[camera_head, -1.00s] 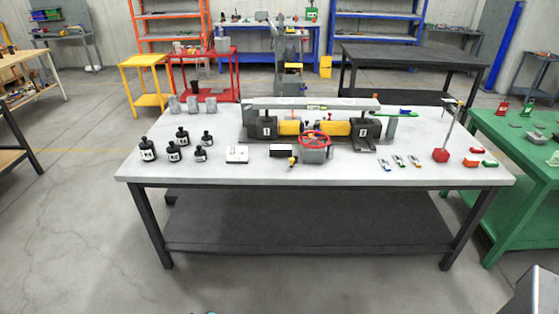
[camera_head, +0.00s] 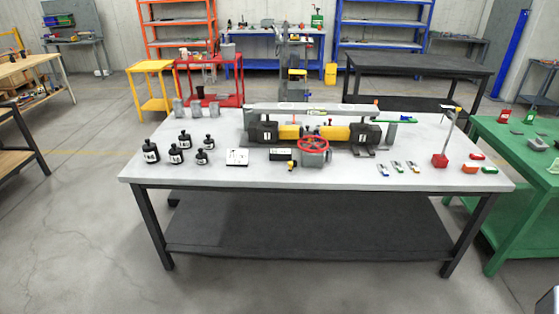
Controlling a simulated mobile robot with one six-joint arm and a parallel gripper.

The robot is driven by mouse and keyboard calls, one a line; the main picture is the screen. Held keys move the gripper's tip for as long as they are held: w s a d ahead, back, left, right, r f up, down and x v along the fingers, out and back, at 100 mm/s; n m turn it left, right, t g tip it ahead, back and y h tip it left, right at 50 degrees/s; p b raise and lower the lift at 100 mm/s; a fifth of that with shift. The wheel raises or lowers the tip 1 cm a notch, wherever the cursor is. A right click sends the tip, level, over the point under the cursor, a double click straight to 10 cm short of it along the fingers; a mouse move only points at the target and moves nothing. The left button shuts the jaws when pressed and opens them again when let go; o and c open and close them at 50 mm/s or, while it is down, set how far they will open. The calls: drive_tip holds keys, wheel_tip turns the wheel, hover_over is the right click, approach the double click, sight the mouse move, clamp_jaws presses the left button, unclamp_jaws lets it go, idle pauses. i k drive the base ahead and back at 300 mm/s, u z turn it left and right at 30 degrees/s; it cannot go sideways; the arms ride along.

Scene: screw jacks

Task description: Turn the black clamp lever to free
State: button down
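A press-like assembly stands at the back middle of the white-topped table (camera_head: 225,178) in the head view. It has a long grey beam (camera_head: 312,107), two dark blocks (camera_head: 262,134) with yellow parts (camera_head: 289,132) between them, and a red handwheel (camera_head: 313,143) on a grey housing in front. I cannot single out the black clamp lever at this size; dark parts of the assembly blend together. My gripper is not in view.
Several black bottle-shaped weights (camera_head: 151,152) stand at the table's left. A green table (camera_head: 515,180) stands beside.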

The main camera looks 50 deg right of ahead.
sight(292, 164)
drive_tip(key=z, duration=0.1)
drive_tip(key=i, duration=0.95)
drive_tip(key=u, duration=0.1)
